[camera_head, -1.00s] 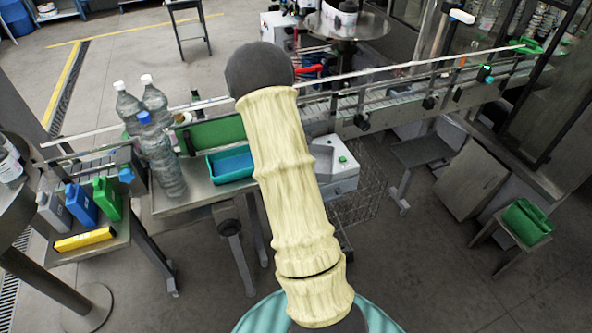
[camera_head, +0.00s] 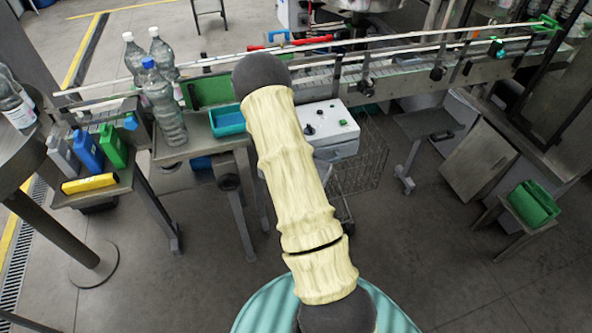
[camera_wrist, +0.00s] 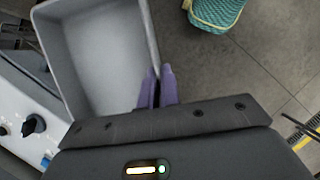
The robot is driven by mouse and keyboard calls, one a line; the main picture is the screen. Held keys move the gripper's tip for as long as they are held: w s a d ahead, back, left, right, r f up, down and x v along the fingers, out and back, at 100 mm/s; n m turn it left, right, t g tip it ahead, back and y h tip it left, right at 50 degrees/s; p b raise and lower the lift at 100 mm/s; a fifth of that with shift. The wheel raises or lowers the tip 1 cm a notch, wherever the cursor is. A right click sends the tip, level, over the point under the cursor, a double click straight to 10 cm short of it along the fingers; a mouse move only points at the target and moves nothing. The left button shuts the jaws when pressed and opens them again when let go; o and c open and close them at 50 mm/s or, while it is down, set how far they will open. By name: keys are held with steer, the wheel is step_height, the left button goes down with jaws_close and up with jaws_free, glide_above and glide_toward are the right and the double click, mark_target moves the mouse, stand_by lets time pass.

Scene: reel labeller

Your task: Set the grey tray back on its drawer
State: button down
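The grey tray (camera_wrist: 95,55) is a shallow open box, empty inside, at the upper left of the wrist view. My gripper (camera_wrist: 158,80) has its purple fingers on either side of the tray's right wall, one inside and one outside, and looks shut on it. In the head view my pale-sleeved arm covers the middle; the gripper and tray do not show there. The drawer cannot be made out clearly. A white control box with black knobs (camera_head: 328,125) stands just right of my arm; it also shows beside the tray in the wrist view (camera_wrist: 30,135).
A conveyor with rails (camera_head: 400,82) runs across the back. Large bottles (camera_head: 165,110) and a teal bin (camera_head: 227,120) stand on the bench at left. A wire basket (camera_head: 362,165) is below the control box. Front right floor is clear.

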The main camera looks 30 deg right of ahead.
steer(key=s+a+f+m+b, duration=0.1)
steer(key=a+f+m+b, duration=0.1)
steer(key=a+f, duration=0.4)
steer(key=s+a+f+m+y+b, duration=0.1)
steer(key=a+f+b, duration=0.4)
steer(key=f, duration=1)
steer(key=s+a+f+m+y+b, duration=0.1)
steer(key=s+a+f+m+b, duration=0.1)
steer(key=a+f, duration=0.5)
step_height(320, 180, down, 4)
steer(key=shift+s+r+m+g+b, duration=0.25)
steer(key=shift+m+g+b, duration=0.15)
steer(key=shift+m+b, duration=0.5)
